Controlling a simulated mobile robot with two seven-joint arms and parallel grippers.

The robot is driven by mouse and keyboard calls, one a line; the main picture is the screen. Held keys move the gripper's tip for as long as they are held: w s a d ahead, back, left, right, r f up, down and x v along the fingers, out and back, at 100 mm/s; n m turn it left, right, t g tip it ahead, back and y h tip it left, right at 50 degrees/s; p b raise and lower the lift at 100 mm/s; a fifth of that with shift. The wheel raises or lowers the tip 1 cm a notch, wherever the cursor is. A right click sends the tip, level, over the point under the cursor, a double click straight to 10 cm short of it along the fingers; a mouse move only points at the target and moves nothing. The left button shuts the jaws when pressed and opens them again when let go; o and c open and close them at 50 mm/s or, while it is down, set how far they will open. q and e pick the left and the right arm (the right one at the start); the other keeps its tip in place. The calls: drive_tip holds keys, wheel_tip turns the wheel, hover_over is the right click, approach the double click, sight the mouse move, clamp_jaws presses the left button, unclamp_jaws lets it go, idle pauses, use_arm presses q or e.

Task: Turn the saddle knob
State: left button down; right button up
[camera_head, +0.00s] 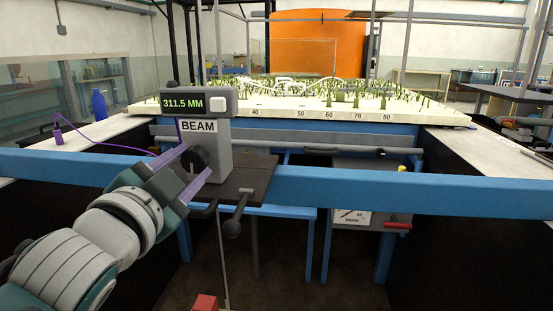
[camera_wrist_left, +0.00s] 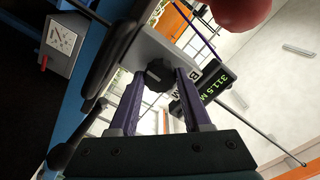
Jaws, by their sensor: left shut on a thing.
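The saddle (camera_head: 217,146) is a grey upright block labelled BEAM on a dark plate across the blue beam. Its display (camera_head: 183,103) reads 311.5 MM. The saddle knob (camera_head: 194,162) is dark and round, on the block's left side. My left gripper (camera_head: 197,161) reaches it from the lower left, with one purple finger on each side. In the left wrist view the knob (camera_wrist_left: 158,75) sits between the two fingertips, and the gripper is shut on it. The fingers partly hide the knob in the head view. My right gripper is not in view.
The blue beam (camera_head: 350,190) spans the front. Dark lever handles (camera_head: 237,217) hang below the saddle plate. Behind lies a pale bed (camera_head: 350,110) with green stems and a number scale. A purple cable (camera_head: 115,147) runs left, near a blue bottle (camera_head: 99,105).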

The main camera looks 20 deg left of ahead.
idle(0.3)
use_arm(q)
drive_tip(key=shift+c, duration=1.8)
unclamp_jaws()
drive_tip(key=v, duration=1)
